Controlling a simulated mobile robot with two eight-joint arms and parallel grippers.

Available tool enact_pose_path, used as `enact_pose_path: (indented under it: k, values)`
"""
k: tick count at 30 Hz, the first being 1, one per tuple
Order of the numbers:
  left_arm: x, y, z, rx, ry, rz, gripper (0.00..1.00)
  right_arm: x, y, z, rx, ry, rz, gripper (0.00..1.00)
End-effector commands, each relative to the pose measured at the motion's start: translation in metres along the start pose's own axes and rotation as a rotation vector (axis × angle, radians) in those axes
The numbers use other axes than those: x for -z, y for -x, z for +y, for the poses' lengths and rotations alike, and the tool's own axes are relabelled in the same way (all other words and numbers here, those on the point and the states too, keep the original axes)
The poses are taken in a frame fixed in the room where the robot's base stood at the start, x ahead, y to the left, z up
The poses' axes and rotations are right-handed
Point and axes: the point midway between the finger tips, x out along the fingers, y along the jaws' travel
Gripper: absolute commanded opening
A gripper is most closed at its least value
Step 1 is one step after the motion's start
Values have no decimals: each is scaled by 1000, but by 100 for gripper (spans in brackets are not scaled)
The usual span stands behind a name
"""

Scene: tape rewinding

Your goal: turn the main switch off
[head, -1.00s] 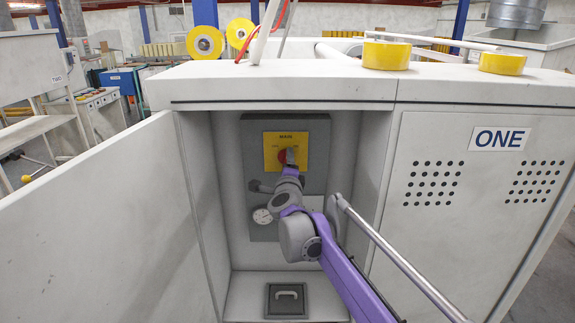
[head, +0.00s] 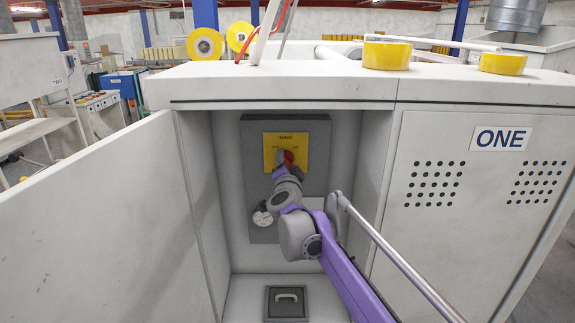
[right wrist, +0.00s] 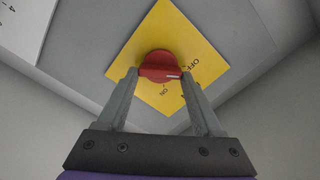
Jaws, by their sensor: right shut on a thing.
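The main switch is a red rotary knob (head: 289,157) on a yellow plate (head: 270,140) on the grey box inside the open cabinet. My right gripper (head: 281,157) reaches into the cabinet and is shut on the red knob. In the right wrist view, the knob (right wrist: 158,65) sits between the two fingertips, one on each side. The white mark on the knob points right, toward the OFF lettering. The ON lettering lies just below the knob in that view. In the head view my gripper hides part of the knob. My left gripper is not in view.
The cabinet door (head: 95,220) stands open at the left. A round gauge (head: 262,218) sits below the switch, partly hidden by my arm. A hatch with a handle (head: 287,303) is on the cabinet floor. Cabinet ONE's perforated panel (head: 480,200) is closed at the right.

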Motion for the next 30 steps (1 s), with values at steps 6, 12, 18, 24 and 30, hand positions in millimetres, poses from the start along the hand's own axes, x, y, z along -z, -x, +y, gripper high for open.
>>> enact_pose_path:
  k: [6, 12, 18, 24, 30]
  values:
    - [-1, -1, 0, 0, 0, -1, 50, -1, 0, 0, 0, 67, -1, 12]
    - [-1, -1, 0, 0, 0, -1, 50, -1, 0, 0, 0, 88, -1, 12]
    - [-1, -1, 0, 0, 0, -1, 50, -1, 0, 0, 0, 91, -1, 12]
    - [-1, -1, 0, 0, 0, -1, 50, -1, 0, 0, 0, 90, -1, 78]
    - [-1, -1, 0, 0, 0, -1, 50, 0, 0, 0, 0, 89, -1, 98]
